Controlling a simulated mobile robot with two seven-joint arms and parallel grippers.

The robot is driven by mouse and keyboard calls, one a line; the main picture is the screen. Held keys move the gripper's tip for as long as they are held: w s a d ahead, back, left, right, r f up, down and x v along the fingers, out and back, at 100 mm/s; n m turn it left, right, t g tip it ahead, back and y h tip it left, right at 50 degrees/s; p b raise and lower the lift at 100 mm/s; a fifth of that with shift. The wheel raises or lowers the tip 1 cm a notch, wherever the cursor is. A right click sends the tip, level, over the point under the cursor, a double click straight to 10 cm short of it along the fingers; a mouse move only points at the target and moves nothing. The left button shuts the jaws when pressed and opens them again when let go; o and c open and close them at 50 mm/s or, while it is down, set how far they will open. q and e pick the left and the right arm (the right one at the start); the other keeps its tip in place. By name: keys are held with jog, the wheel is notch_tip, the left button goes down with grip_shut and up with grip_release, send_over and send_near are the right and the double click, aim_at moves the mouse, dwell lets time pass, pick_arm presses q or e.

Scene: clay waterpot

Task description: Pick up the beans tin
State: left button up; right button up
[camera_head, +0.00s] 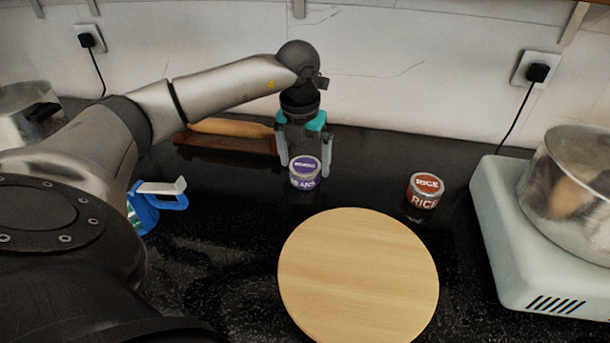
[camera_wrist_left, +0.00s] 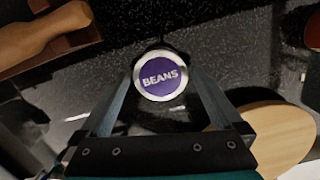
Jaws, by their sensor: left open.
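The beans tin (camera_head: 305,174) is a small tin with a purple label and a silver rim, upright on the dark counter. In the left wrist view its purple lid, marked BEANS (camera_wrist_left: 161,77), faces the camera. My left gripper (camera_head: 305,168) points down at the tin and is open, with one finger on each side of it. In the left wrist view the fingertips (camera_wrist_left: 161,78) lie left and right of the lid; I cannot tell whether they touch it. My right gripper is not in view.
A rice tin (camera_head: 424,190) stands to the right. A round wooden board (camera_head: 358,275) lies in front. A rolling pin (camera_head: 230,128) lies behind left. A blue and white object (camera_head: 158,203) is at left. A pale green appliance (camera_head: 515,225) with a clear bowl stands at right.

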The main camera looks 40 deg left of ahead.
pick_arm(q)
jog(key=shift+w+f, duration=0.1)
jog(key=shift+f, duration=0.8)
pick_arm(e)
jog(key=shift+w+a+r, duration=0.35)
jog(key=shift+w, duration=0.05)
pick_arm(q)
jog(key=c, duration=1.4)
jog(key=shift+r, duration=0.1)
